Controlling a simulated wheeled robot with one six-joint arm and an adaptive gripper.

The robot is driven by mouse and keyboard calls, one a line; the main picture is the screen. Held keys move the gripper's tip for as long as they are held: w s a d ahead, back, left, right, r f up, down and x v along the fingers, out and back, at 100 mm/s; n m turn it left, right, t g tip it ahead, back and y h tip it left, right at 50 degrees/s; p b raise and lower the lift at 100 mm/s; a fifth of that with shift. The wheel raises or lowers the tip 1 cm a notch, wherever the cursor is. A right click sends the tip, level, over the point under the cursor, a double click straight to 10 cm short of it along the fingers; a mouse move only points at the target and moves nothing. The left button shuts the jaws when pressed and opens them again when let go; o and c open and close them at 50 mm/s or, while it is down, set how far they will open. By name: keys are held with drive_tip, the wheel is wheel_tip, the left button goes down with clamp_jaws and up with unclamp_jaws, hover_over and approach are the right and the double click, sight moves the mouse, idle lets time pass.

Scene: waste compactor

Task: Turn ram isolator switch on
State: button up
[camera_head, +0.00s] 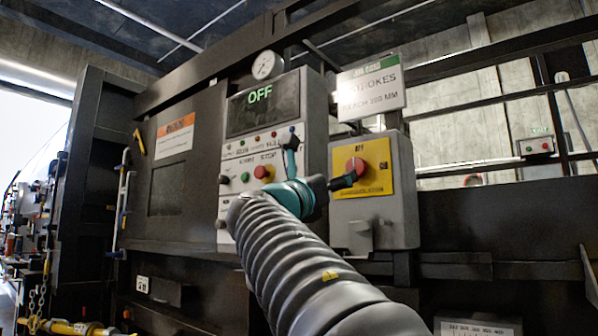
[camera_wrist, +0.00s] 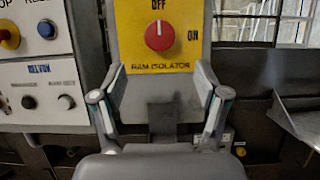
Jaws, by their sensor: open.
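The ram isolator switch is a round red knob (camera_wrist: 160,37) on a yellow plate, with OFF above and ON to its right. A white mark on the knob points up toward OFF. In the head view the red knob (camera_head: 356,166) sits on a grey box right of the control panel. My gripper (camera_wrist: 160,95) is open and empty, its two fingers spread wide. In the wrist view the fingertips lie below the knob, one to each side, apart from it.
The control panel (camera_head: 236,160) left of the switch has several buttons and a screen (camera_head: 262,106) reading OFF. A pressure gauge (camera_head: 267,66) is above it. A strokes sign (camera_head: 371,88) stands above the switch box.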

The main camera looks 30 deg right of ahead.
sight(354, 168)
drive_tip(key=p+x, duration=0.2)
drive_tip(key=x, duration=0.8)
drive_tip(key=shift+d, duration=0.2)
drive_tip(key=shift+w, duration=0.1)
drive_tip(key=c, duration=1.1)
